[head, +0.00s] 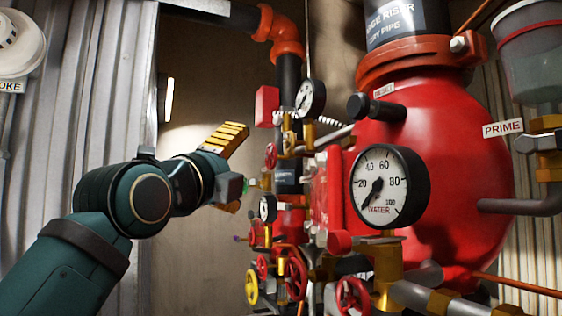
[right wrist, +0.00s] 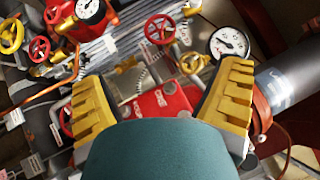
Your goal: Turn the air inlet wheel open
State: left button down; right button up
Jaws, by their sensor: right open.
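Several small handwheels sit on the pipework in front of the red valve body (head: 440,170). In the head view there is a red wheel (head: 270,156) high up, a red wheel (head: 296,277) and a yellow wheel (head: 252,287) low down, and another red wheel (head: 352,296) at the bottom. No label shows which is the air inlet wheel. My right gripper (head: 240,172) is open and empty, left of the pipework. In the right wrist view its yellow fingers (right wrist: 160,95) stand wide apart, with a red wheel (right wrist: 159,28) beyond them. My left gripper is out of view.
A large WATER gauge (head: 390,187) stands in front of the red body. Smaller gauges (head: 310,98) and brass fittings crowd the pipework. A PRIME cup (head: 530,50) hangs at right. Corrugated wall (head: 110,80) is at left, with open space near the back wall.

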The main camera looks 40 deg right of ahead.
aim_at(269, 158)
jog(key=p+x, duration=0.3)
jog(key=x, duration=1.1)
jog(key=shift+w+d+r, duration=0.1)
jog(key=shift+d, duration=0.05)
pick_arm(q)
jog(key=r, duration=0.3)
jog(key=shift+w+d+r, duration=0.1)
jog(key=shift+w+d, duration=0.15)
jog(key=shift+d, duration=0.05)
pick_arm(e)
jog(key=c, duration=1.2)
